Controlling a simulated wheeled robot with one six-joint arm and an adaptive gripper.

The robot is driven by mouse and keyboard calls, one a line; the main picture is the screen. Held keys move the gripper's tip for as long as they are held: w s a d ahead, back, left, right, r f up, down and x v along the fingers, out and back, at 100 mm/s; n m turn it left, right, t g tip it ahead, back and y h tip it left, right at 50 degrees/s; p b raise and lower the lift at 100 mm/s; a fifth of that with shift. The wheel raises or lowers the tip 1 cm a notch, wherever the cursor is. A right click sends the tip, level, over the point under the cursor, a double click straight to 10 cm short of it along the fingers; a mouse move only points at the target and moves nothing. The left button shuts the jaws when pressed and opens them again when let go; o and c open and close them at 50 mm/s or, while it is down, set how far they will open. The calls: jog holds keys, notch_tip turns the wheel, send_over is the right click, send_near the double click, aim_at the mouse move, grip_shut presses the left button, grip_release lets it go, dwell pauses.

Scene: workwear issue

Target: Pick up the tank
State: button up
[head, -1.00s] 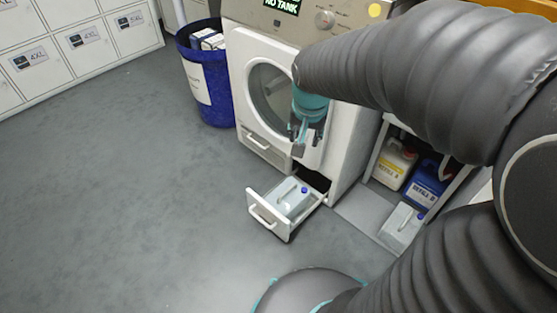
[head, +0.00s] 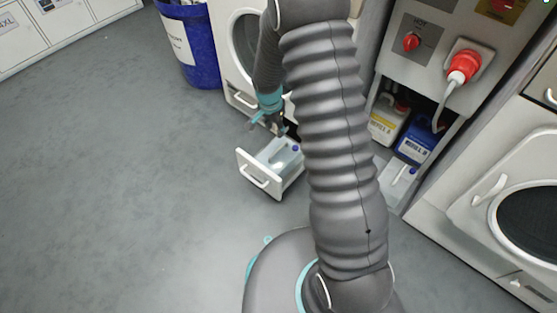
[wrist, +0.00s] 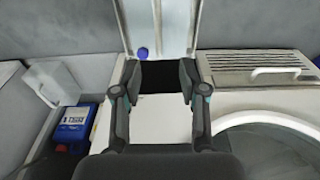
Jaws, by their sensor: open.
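A pale translucent tank (head: 283,152) with a blue cap sits in the pulled-out white drawer (head: 262,178) at the foot of the washing machine. In the wrist view the drawer (wrist: 120,20) is at the top centre, with the blue cap (wrist: 142,53) near its lower edge. My gripper (head: 272,128) is above the back of the drawer, pointing down, and looks apart from the tank. In the wrist view my gripper (wrist: 158,82) is open and empty, with a dark gap between its fingers. The tank's far side is partly hidden by my arm.
A blue bin (head: 195,45) stands left of the machine (head: 232,30). The grey floor (head: 120,190) at left is clear.

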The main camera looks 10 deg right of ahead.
aim_at(278, 149)
jog(key=f, duration=0.4)
jog(key=d+f+b, duration=0.1)
jog(key=f, duration=0.8)
jog(key=shift+w+d+f, duration=0.2)
jog(key=shift+w+f, duration=0.05)
jog(key=shift+w, duration=0.1)
grip_shut()
jog(key=shift+w+r, duration=0.1)
jog(key=shift+r, duration=0.05)
